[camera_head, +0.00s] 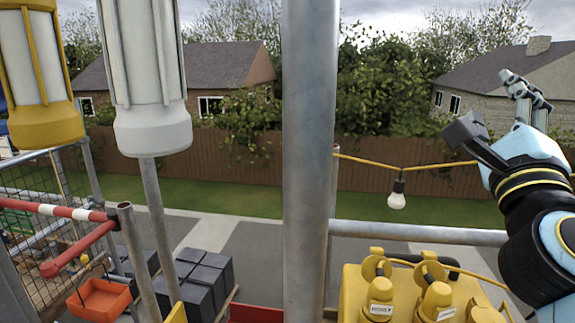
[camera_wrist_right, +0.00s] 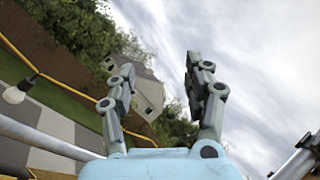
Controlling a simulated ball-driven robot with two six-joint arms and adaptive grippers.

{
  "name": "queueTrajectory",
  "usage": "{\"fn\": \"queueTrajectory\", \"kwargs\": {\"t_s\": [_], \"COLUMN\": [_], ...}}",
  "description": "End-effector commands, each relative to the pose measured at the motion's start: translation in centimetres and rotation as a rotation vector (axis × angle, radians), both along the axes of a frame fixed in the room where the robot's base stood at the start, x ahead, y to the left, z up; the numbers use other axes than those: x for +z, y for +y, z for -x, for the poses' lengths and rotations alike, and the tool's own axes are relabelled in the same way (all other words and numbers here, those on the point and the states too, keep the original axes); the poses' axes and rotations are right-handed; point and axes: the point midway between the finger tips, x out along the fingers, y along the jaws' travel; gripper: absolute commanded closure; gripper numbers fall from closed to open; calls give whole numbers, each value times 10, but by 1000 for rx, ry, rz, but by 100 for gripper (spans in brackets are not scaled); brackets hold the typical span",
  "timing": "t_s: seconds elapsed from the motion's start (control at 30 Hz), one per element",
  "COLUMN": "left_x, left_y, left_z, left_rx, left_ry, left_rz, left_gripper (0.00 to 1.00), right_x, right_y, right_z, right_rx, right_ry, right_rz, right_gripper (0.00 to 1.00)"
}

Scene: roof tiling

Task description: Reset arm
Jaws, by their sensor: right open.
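My right gripper (camera_head: 497,108) is raised at the right side of the head view, in front of the far fence and a house. Its two dark fingers are spread wide apart with nothing between them. In the right wrist view the same gripper (camera_wrist_right: 158,88) points up towards the cloudy sky, its fingers apart and empty. My right arm, black and pale blue with yellow bands, comes in from the right edge. My left gripper does not show in either view.
A thick grey pole (camera_head: 308,160) stands mid-view. A rail (camera_head: 420,232) and a yellow cable with a bulb (camera_head: 397,196) run near my right arm. A yellow case-like object (camera_head: 358,292) sits below. White (camera_head: 152,130) and yellow (camera_head: 45,128) lamps hang left. Dark stacked blocks (camera_head: 205,270) lie below.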

Motion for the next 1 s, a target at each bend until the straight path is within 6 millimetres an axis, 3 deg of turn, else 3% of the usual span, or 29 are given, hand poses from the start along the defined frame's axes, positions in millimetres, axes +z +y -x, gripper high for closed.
{"fn": "queueTrajectory", "kwargs": {"t_s": [0.07,0.17,0.23,0.3,0.4,0.5,0.63,0.83,1.0], "left_x": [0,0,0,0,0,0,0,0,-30], "left_y": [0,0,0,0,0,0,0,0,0], "left_z": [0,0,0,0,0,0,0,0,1], "left_rx": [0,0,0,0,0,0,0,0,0], "left_ry": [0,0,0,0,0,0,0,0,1], "left_rz": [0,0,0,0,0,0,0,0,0], "left_gripper": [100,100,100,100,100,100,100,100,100], "right_x": [-6,-42,-86,-136,-200,-242,-276,-298,-381], "right_y": [47,104,131,143,136,115,84,35,29], "right_z": [8,22,38,60,99,136,182,250,238], "right_rx": [105,247,352,459,599,713,836,1002,1030], "right_ry": [77,218,346,496,714,907,1130,1451,1474], "right_rz": [322,738,1015,1274,1559,1747,1904,2037,2024], "right_gripper": [48,48,48,48,48,48,48,48,48]}}
